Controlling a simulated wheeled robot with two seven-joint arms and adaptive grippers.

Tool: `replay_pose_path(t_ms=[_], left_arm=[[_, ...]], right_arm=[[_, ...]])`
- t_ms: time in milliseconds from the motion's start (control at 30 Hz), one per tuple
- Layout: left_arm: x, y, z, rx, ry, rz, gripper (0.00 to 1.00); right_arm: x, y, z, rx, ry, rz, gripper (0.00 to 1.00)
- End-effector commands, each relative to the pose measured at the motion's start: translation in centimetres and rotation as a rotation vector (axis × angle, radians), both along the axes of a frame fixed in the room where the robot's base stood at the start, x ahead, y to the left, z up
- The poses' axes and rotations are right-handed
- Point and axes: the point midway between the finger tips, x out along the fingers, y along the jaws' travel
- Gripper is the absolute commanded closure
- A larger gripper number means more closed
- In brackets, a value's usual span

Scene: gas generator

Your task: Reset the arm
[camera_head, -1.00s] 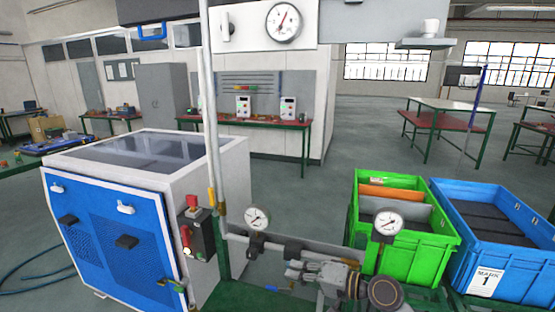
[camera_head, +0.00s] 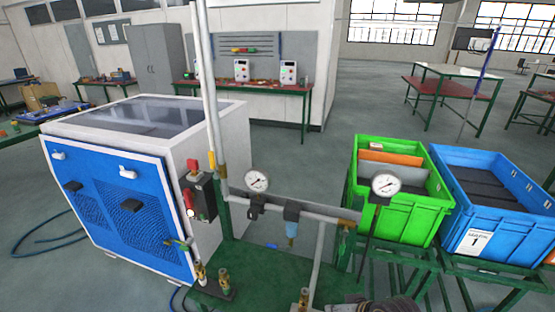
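Only a small dark sliver of my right arm (camera_head: 368,306) shows at the bottom edge in the head view. Its gripper fingers are not visible, so I cannot see whether it holds anything. My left arm and gripper are out of view. The sliver lies below the grey pipework (camera_head: 325,212) and is right of a brass fitting (camera_head: 304,298).
A blue-and-white generator cabinet (camera_head: 115,215) with a control box (camera_head: 199,197) stands left. Two gauges (camera_head: 256,181) (camera_head: 385,186) sit by the pipes. A green crate (camera_head: 410,224) and a blue crate (camera_head: 510,245) stand right. Open floor (camera_head: 300,160) lies behind.

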Motion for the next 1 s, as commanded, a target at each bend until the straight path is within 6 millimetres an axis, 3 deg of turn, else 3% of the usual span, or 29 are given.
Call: replay_pose_path(t_ms=[200,700,1000], left_arm=[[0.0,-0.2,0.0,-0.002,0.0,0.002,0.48],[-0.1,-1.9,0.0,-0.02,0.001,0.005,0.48],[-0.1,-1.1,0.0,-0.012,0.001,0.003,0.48]], right_arm=[[-3.2,-3.0,-1.2,-0.154,0.05,-0.002,1.0],[-7.2,-6.9,-1.8,-0.333,0.123,-0.009,1.0],[-6.8,-7.1,-4.2,-0.346,0.135,-0.006,1.0]])
